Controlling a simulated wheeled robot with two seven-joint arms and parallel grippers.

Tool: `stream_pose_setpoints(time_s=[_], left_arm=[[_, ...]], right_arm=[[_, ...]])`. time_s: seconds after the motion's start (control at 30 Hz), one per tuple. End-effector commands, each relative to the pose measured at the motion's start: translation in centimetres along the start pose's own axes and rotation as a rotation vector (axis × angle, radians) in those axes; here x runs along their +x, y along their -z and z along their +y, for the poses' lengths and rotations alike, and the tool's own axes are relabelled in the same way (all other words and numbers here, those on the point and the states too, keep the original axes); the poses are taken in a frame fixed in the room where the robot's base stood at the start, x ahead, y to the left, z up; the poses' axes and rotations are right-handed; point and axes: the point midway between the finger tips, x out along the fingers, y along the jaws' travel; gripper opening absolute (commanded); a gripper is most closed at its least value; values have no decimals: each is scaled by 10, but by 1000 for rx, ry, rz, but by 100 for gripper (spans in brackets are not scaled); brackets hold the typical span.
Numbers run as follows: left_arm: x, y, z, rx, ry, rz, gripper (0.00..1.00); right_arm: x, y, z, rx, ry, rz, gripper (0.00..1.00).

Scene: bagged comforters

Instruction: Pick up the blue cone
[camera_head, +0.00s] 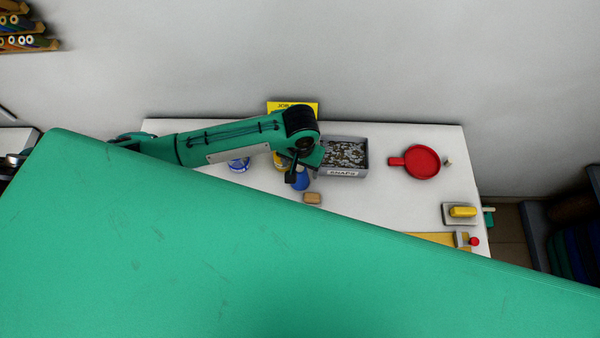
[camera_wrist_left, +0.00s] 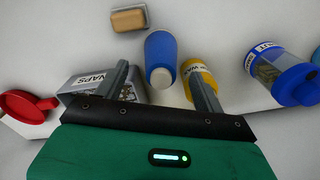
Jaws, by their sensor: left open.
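The blue cone (camera_head: 301,180) stands on the white table, partly hidden by my left gripper in the head view. In the left wrist view the blue cone (camera_wrist_left: 160,52) shows with a pale round end, lined up between the two grey fingers. My left gripper (camera_head: 293,172) is close beside the cone in the head view. In the left wrist view my left gripper (camera_wrist_left: 159,78) is open and holds nothing. I cannot tell whether a finger touches the cone. My right gripper is not in view.
A yellow wax container (camera_wrist_left: 201,75) stands right by the right finger. A grey snaps box (camera_head: 345,172), a tan block (camera_head: 312,198) and a blue-lidded jar (camera_head: 238,165) are near. A red pan (camera_head: 421,162) lies farther right, with clear table between.

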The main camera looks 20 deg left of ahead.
Motion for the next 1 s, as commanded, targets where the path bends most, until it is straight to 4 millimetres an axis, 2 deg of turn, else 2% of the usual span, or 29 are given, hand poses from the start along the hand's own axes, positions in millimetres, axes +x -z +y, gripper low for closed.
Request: stream_pose_setpoints(time_s=[0.07, 0.23, 0.5, 0.53, 0.7, 0.8, 1.0], left_arm=[[8, -2, -1, -1, 2, -5, 70], [29, -1, -1, 0, 2, -2, 70], [35, -1, -1, 0, 0, 0, 70], [35, -1, -1, 0, 0, 0, 68], [35, -1, -1, 0, 0, 0, 35], [35, -1, -1, 0, 0, 0, 18], [34, -1, -1, 0, 0, 1, 18]], right_arm=[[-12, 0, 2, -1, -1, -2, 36], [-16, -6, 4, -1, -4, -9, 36], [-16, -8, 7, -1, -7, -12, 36], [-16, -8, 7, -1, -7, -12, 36], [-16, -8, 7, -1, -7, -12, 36], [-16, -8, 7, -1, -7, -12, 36], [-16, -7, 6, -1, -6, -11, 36]])
